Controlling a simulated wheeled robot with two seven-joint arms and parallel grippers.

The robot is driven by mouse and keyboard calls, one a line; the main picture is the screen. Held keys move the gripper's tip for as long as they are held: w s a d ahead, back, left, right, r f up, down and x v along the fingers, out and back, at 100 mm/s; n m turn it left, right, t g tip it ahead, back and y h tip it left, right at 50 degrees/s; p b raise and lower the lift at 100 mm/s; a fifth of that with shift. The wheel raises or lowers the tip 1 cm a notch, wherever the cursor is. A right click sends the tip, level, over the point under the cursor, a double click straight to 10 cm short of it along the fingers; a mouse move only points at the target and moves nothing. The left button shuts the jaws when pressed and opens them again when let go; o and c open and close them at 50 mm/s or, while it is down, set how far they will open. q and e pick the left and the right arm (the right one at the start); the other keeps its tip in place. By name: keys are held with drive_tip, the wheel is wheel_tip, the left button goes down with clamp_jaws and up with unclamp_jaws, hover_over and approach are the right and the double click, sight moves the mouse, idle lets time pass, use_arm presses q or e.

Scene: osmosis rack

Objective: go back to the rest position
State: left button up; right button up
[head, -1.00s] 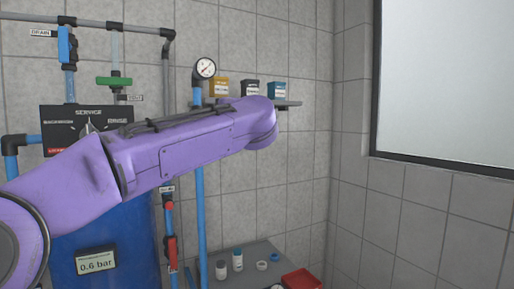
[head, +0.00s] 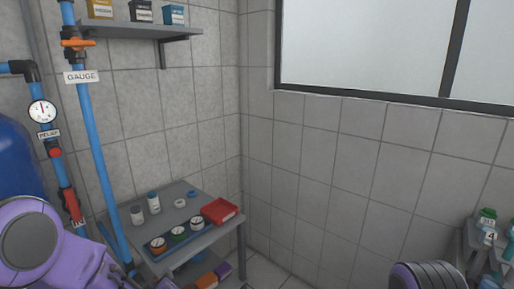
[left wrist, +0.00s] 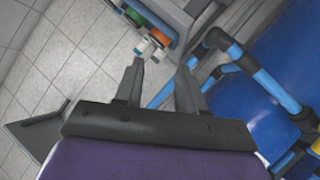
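My left gripper (left wrist: 160,85) shows in the left wrist view with its two dark fingers apart and nothing between them. Beyond the fingers are tiled floor, blue pipes and the lower part of a table. In the head view my purple left arm (head: 45,245) is low at the left edge, in front of the blue tank; its gripper is out of the picture there. A purple and dark part of my right arm (head: 430,275) shows at the bottom right. My right gripper is not in view.
A small grey table (head: 215,233) holds a red tray (head: 219,211), several gauges and small bottles. A blue pipe (head: 95,150) and the blue tank (head: 18,160) stand at the left. A shelf with bottles (head: 487,220) is at the far right. A wall shelf (head: 150,32) holds boxes.

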use_arm(q)
drive_tip(key=s+a+f+m+g+b, duration=0.1)
drive_tip(key=s+f+g, duration=0.2)
drive_tip(key=s+f, duration=0.5)
drive_tip(key=s+a+f+m+g+h+b, duration=0.1)
drive_tip(key=s+f+g, duration=0.2)
drive_tip(key=s+f, duration=0.6)
drive_tip(key=s+a+f+m+g+b, duration=0.1)
drive_tip(key=s+f, duration=0.8)
drive_tip(key=s, duration=0.9)
drive_tip(key=shift+a+m+g+b, duration=0.35)
drive_tip(key=shift+m+g+b, duration=0.25)
drive_tip(key=shift+g, duration=0.6)
